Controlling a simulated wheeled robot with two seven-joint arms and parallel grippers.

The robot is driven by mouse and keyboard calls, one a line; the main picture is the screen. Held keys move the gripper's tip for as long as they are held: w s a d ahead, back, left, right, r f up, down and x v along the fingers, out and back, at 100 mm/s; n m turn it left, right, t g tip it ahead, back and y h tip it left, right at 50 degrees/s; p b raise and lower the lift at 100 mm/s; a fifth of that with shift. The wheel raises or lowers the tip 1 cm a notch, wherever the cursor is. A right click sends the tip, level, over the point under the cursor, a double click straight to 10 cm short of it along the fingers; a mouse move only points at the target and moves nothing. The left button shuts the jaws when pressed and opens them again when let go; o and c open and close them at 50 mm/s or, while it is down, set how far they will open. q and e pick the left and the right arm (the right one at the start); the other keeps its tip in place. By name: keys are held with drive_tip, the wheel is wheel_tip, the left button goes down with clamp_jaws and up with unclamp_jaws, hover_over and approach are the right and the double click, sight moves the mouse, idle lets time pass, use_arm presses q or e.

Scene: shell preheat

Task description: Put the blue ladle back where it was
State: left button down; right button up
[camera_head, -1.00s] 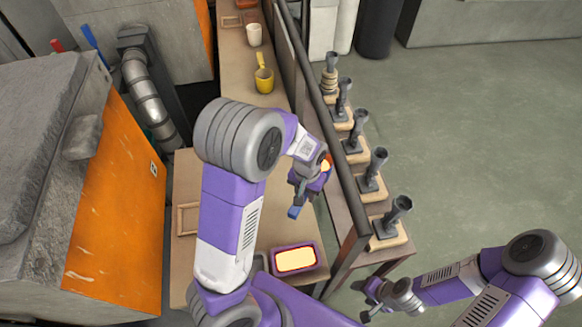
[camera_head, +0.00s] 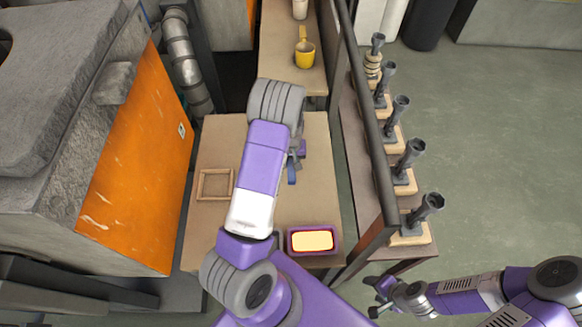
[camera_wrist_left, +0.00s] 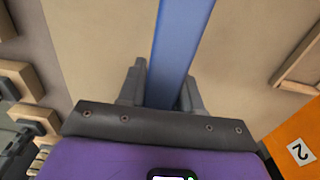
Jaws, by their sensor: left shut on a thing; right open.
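My left gripper (camera_head: 293,163) is over the right half of the brown table (camera_head: 235,140), partly hidden behind my arm. It is shut on the blue ladle (camera_head: 291,175), of which only a short blue piece shows in the head view. In the left wrist view a long, flat blue bar, the ladle's handle (camera_wrist_left: 182,40), runs up from between the fingers (camera_wrist_left: 163,90). The ladle's bowl cannot be made out. My right gripper (camera_head: 381,297) is open at the lower right, away from the table.
A square wooden frame (camera_head: 215,199) lies on the table's left. A purple tray with a cream filling (camera_head: 312,241) sits at its front right. A dark rail (camera_head: 366,125) borders the right, with several grey funnel stands (camera_head: 413,152) beyond. A yellow cup (camera_head: 304,55) stands farther back.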

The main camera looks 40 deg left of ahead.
use_arm(q)
drive_tip(key=shift+f+b, duration=0.4)
drive_tip(key=shift+f, duration=1.45)
drive_tip(key=shift+f, duration=0.15)
drive_tip(key=c, duration=0.8)
unclamp_jaws()
drive_tip(key=shift+o, duration=0.2)
drive_tip(key=shift+r, duration=0.3)
wheel_tip(320, 180, up, 12)
drive_tip(key=p, duration=0.2)
drive_tip(key=shift+s+d+f+p, duration=0.1)
drive_tip(key=shift+f+p, duration=0.05)
drive_tip(key=shift+p, duration=0.25)
